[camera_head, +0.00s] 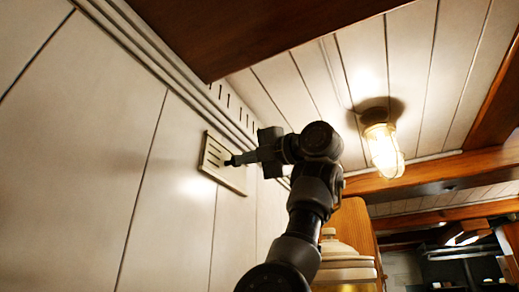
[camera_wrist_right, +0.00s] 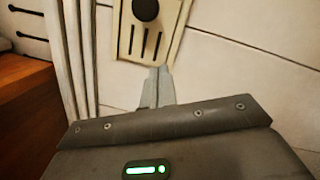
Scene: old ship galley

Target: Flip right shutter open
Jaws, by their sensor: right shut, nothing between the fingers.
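A cream slotted vent plate (camera_head: 212,157), which looks like the shutter, is on the white wall left of centre in the head view. In the right wrist view the plate (camera_wrist_right: 168,42) is at the top, with dark slots and a round black knob (camera_wrist_right: 146,9) that is cut off by the frame edge. My right gripper (camera_head: 232,161) is shut and empty, its tips close to the plate in the head view. In the right wrist view its fingers (camera_wrist_right: 161,84) point at the plate's lower edge. I cannot tell whether they touch. My left gripper is out of view.
A caged lamp (camera_head: 383,150) glows on the plank ceiling. Pipes (camera_head: 165,62) run along the top of the wall. A wooden beam (camera_head: 440,172) crosses at the right. A cream lidded container (camera_head: 343,268) stands behind my right arm. The wall below the plate is bare.

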